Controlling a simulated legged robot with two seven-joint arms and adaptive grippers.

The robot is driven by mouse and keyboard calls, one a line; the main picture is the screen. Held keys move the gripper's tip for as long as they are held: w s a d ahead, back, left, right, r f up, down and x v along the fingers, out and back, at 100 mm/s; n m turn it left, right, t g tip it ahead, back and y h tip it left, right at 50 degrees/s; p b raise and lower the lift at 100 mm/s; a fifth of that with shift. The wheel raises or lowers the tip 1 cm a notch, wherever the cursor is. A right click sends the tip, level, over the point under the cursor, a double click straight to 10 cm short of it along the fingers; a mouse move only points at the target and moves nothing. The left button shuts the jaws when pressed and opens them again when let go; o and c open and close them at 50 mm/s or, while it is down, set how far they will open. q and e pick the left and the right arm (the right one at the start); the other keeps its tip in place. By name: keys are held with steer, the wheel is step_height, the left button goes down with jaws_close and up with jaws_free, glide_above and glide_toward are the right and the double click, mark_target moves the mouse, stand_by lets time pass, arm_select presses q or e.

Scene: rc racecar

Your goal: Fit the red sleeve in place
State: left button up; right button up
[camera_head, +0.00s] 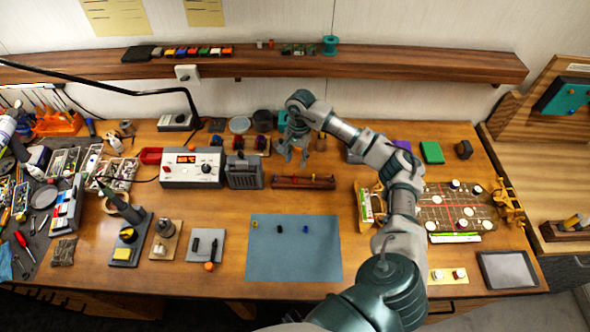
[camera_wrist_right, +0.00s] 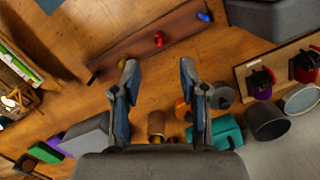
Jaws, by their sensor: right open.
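A small red sleeve (camera_wrist_right: 158,39) sits on a long brown wooden rack (camera_wrist_right: 135,50) in the right wrist view. A blue piece (camera_wrist_right: 204,17) is at one end of the rack and a dark piece (camera_wrist_right: 92,78) at the other. The rack also shows in the head view (camera_head: 290,185), mid-table, where the red sleeve is too small to make out well. My right gripper (camera_head: 290,158) points down just behind the rack. Its two fingers (camera_wrist_right: 159,70) are apart with nothing between them, and the sleeve lies beyond their tips. My left gripper is not in view.
A blue-grey mat (camera_head: 293,265) with several tiny pieces lies in front of the rack. A power supply (camera_head: 191,167) and a grey box (camera_head: 244,174) stand left of it. Cups and a teal block (camera_wrist_right: 226,130) are near the fingers. A game board (camera_head: 455,207) is at right.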

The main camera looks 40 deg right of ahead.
steer(key=shift+w+d+r, duration=0.1)
steer(key=shift+d+r, duration=0.05)
steer(key=shift+r, duration=0.75)
steer(key=shift+d+r, duration=0.1)
steer(key=shift+r, duration=0.75)
